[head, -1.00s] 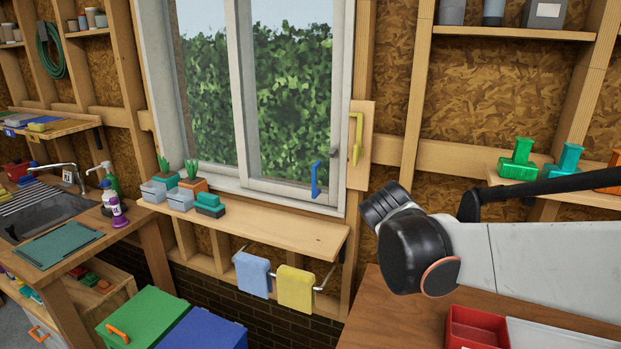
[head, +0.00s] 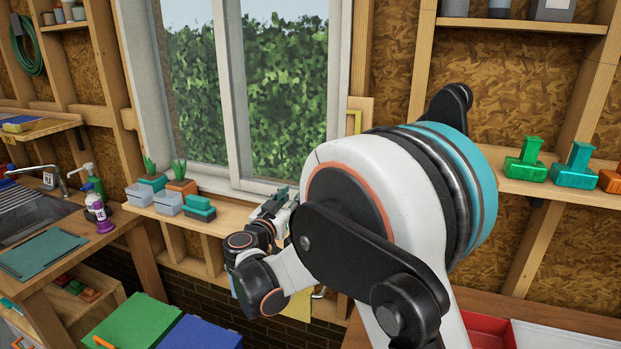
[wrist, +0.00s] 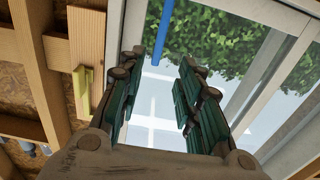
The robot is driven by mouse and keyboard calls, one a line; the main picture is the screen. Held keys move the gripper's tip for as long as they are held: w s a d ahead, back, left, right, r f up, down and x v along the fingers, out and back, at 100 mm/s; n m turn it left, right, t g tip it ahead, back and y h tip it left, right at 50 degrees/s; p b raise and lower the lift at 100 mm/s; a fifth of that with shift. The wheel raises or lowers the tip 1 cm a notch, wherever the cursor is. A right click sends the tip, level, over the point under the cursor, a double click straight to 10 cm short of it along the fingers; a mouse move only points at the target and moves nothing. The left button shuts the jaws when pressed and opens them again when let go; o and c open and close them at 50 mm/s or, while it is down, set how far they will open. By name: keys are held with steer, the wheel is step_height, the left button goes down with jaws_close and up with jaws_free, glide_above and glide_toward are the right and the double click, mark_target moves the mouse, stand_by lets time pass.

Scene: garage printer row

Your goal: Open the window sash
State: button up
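The window sash (head: 233,120) is a white-framed pane on the right half of the window, with a green hedge behind it. Its blue handle (wrist: 162,32) shows in the wrist view as an upright bar near the top, lined up between the two fingers and just beyond or at their tips. My arm hides this handle in the head view. My gripper (wrist: 161,64) is open, with nothing visible between its green-padded fingers. In the head view my gripper (head: 275,207) is low in front of the window, partly hidden by my arm.
A yellow handle (wrist: 83,92) is on a wooden board right of the window in the head view. The window shelf (head: 225,222) holds potted plants and a teal-lidded box (head: 200,209). Green stamp-like objects (head: 525,160) stand on a shelf at right.

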steer(key=b+x, duration=0.2)
steer(key=x, duration=1.1)
steer(key=shift+w+d, duration=0.2)
steer(key=shift+w, duration=0.1)
jaws_close()
